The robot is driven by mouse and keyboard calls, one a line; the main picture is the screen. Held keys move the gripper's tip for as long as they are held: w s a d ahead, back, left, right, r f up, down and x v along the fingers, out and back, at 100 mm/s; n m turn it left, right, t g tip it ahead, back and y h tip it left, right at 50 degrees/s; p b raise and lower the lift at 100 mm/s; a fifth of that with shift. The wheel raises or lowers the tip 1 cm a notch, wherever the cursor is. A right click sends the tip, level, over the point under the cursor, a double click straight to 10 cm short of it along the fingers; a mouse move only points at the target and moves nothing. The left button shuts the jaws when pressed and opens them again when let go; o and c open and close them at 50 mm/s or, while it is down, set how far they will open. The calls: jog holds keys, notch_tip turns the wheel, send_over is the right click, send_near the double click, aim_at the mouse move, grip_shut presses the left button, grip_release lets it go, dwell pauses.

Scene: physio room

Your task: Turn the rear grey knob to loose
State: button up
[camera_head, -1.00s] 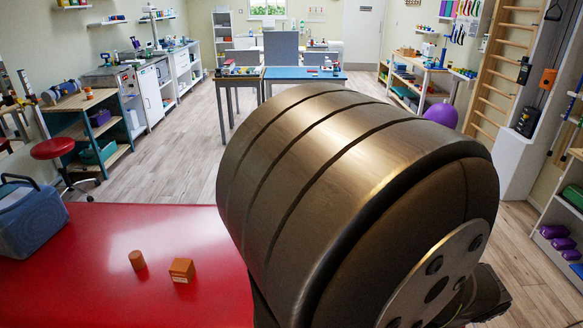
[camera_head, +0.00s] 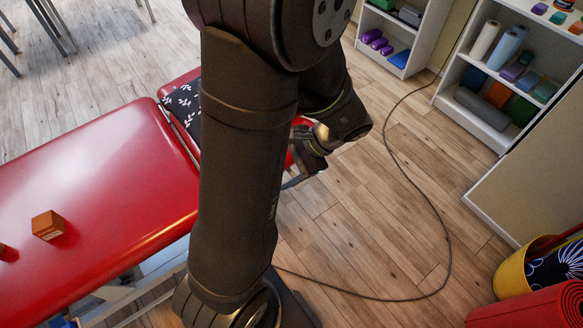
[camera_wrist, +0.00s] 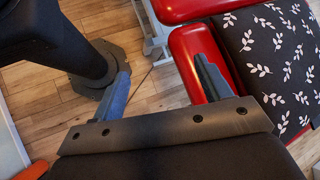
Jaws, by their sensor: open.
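I cannot make out a grey knob in either view now. The red treatment table (camera_head: 95,190) fills the left of the head view, with part of its underside hidden by my arm. Its red padding also shows at the top of the wrist view (camera_wrist: 190,8), above a pale metal frame (camera_wrist: 154,35). My gripper (camera_wrist: 161,70) is open with nothing visible between its fingers. In the wrist view its right finger overlaps a red padded section (camera_wrist: 182,48); I cannot tell whether they touch. In the head view, my gripper (camera_head: 303,160) is small, beyond the table's right end and partly hidden.
A black leaf-patterned cushion (camera_wrist: 275,65) lies on the red padding. An orange block (camera_head: 48,225) sits on the table. A cable (camera_head: 425,205) curves over open wooden floor. White shelves (camera_head: 485,110), a yellow bin (camera_head: 513,277) and a red roll (camera_head: 530,310) stand at right.

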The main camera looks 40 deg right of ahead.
jog(key=s+d+f+m+t, duration=0.3)
jog(key=d+f+m+t, duration=0.45)
jog(key=f, duration=0.45)
jog(key=m+t+h, duration=0.6)
jog(key=m+h, duration=0.1)
jog(key=m, duration=0.2)
send_near(303, 186)
jog(key=w, duration=1.2)
jog(key=shift+w+a+r, duration=0.1)
jog(key=shift+w+r, duration=0.05)
jog(key=shift+w, duration=0.1)
jog(key=c, duration=1)
